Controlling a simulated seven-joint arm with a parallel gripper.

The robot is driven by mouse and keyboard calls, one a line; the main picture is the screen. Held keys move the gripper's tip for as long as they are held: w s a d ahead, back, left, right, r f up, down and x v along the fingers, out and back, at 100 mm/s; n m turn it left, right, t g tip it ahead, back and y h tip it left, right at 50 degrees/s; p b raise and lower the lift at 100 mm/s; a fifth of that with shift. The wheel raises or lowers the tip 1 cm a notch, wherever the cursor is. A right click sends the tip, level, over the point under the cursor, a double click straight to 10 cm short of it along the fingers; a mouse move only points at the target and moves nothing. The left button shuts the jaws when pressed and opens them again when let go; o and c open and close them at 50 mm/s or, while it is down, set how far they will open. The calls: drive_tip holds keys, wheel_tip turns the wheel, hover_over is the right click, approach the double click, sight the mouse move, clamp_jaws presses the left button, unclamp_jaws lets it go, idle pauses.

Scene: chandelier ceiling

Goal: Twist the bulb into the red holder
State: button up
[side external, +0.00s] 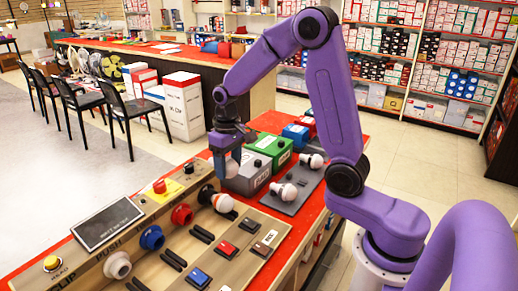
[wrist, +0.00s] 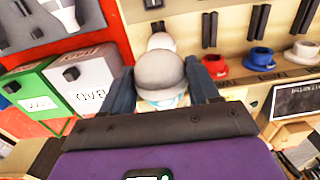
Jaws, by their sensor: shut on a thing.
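My gripper (side external: 230,160) points down above the table, right of and above the holder panel. In the wrist view its two dark fingers (wrist: 161,84) are shut on a pale round bulb (wrist: 158,68); the fingers mostly hide the bulb in the side view. The red holder (side external: 182,214) is an empty round socket on the slanted panel, left of my gripper and apart from the held bulb. It also shows in the wrist view (wrist: 215,66), right of the bulb.
A second bulb (side external: 222,203) sits in the black holder (side external: 206,194) beside the red one. Blue (side external: 152,238) and white (side external: 117,264) holders are on the other side. Grey (side external: 247,173) and green (side external: 270,148) boxes and a plate with bulbs (side external: 285,192) stand close by.

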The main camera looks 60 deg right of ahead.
drive_tip(key=s+a, duration=0.1)
drive_tip(key=a, duration=1)
drive_tip(key=shift+a+f, duration=0.1)
drive_tip(key=shift+f, duration=6.8)
drive_tip(key=shift+w+f, duration=0.1)
drive_tip(key=shift+w, duration=0.6)
drive_tip(key=shift+w, duration=0.25)
drive_tip(key=shift+w, duration=0.7)
drive_tip(key=shift+y, duration=0.3)
drive_tip(key=shift+d+y, duration=0.2)
drive_tip(key=shift+y, duration=0.3)
